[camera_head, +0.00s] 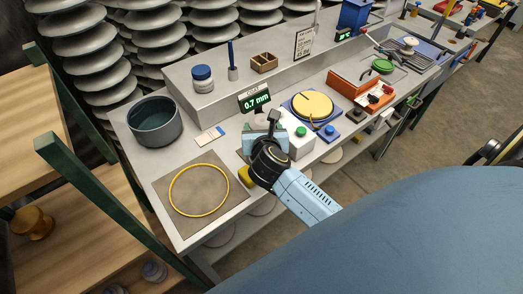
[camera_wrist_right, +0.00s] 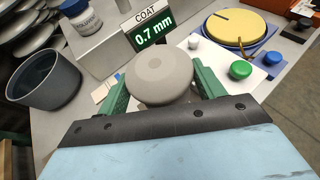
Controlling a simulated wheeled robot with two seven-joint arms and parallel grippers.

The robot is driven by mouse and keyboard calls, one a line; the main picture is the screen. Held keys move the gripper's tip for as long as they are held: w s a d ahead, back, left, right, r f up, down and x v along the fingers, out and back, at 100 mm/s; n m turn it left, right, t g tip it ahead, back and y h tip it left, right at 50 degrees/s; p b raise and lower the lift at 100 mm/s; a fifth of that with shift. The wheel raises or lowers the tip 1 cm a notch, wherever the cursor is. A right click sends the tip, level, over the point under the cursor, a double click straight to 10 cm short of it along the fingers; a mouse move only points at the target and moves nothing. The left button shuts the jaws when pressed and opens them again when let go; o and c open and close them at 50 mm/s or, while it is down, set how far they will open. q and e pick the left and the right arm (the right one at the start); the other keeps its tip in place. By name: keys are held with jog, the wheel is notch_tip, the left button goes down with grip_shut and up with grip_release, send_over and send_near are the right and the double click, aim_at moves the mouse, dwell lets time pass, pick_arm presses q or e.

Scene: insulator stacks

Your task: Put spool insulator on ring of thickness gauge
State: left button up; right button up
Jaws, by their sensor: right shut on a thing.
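My right gripper (camera_wrist_right: 160,88) is shut on a grey, rounded spool insulator (camera_wrist_right: 160,75), held between its green fingers in the wrist view. In the head view, my right gripper (camera_head: 266,122) is over the bench in front of the thickness gauge, and its body hides most of the insulator. The gauge has a black display (camera_head: 255,101) reading 0.7 mm and a white body (camera_head: 301,146) with a green button. The display also shows in the wrist view (camera_wrist_right: 153,34), just beyond the insulator. The gauge's ring cannot be made out. My left gripper is not in view.
A yellow circle (camera_head: 173,203) lies on a brown mat (camera_head: 232,200) at the bench's near left. A dark pot (camera_head: 154,122) stands behind it. A blue device with a yellow disc (camera_head: 313,105) is right of the gauge. A raised shelf (camera_head: 215,103) runs along the back.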

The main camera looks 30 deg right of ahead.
notch_tip(320, 180, down, 9)
jog(key=shift+f+b, duration=0.1)
jog(key=shift+b, duration=1.05)
jog(key=shift+f, duration=0.1)
jog(key=o, duration=0.8)
jog(key=shift+f, duration=0.15)
jog(key=o, duration=0.5)
jog(key=shift+c, duration=0.2)
jog(key=shift+r, duration=0.25)
jog(key=shift+s+a+r, duration=0.15)
jog(key=shift+s, duration=0.1)
jog(key=p+v, duration=0.1)
jog(key=v, duration=1)
